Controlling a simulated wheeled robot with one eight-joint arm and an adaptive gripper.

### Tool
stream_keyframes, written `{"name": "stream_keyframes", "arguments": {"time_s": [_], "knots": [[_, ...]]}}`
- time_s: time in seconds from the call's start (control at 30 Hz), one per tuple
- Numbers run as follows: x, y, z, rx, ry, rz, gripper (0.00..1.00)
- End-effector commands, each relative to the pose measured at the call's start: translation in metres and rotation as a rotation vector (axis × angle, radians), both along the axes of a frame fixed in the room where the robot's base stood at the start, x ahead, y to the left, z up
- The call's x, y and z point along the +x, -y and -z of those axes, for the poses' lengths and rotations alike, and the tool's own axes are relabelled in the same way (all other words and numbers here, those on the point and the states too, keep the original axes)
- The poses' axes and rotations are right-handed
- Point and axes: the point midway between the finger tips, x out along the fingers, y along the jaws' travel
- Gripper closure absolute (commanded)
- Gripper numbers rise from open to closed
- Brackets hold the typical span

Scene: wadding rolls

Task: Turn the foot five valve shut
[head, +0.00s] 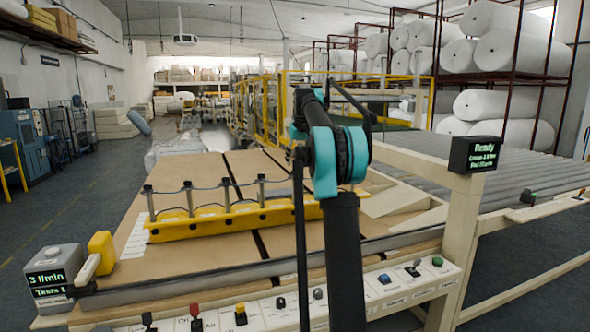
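A yellow bar (225,219) lies across the brown boards of the bench in the head view. Several grey upright posts with dark tops stand along it, joined by a thin dark line; one post (262,192) is just left of my arm. My arm hides part of the bar's right side, so I cannot tell which post or valve is foot five, nor how its valve is set. My black and teal arm rises through the middle of the view. I cannot make out my gripper's fingers.
A grey box (50,272) at front left reads "3 l/min", beside a yellow block (102,250) with a pale handle. A button panel (265,314) runs along the front edge.

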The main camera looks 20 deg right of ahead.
Motion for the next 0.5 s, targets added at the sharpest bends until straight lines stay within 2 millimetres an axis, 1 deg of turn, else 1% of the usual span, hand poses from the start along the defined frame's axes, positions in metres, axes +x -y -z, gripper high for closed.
{"name": "stream_keyframes", "arguments": {"time_s": [0.03, 0.1, 0.2, 0.33, 0.5], "knots": [[0.004, 0.0, 0.009, 0.0, 0.0, -0.001, 0.53], [0.008, -0.001, 0.02, 0.0, 0.0, -0.001, 0.53], [0.013, -0.001, 0.031, 0.0, 0.0, -0.001, 0.53], [0.017, -0.001, 0.041, 0.0, 0.0, -0.001, 0.53], [0.019, -0.002, 0.045, 0.0, 0.0, -0.001, 0.53]]}}
